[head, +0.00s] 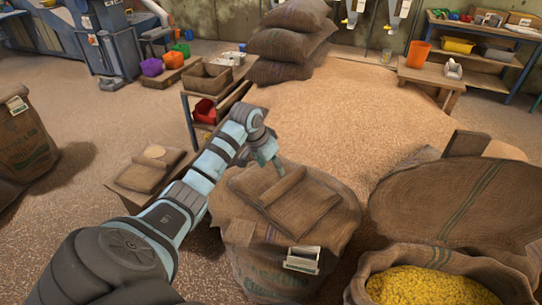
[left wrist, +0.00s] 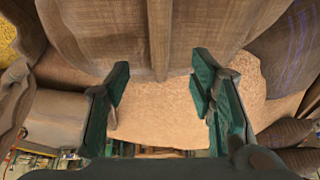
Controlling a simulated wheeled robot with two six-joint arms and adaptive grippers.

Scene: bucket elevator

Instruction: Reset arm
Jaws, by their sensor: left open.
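My left arm reaches in from the lower left of the head view. The sack's brown surface (left wrist: 150,30) fills the top of that view, beyond the fingertips. I cannot tell whether a finger touches it. My right gripper does not show.
An open sack of yellow grains (head: 430,286) stands at the right. A shelf with a red scoop bin (head: 205,110) stands close behind my left forearm. Stacked sacks (head: 290,38) and a grain heap (head: 350,110) lie behind. A low table (head: 435,77) stands at the back right.

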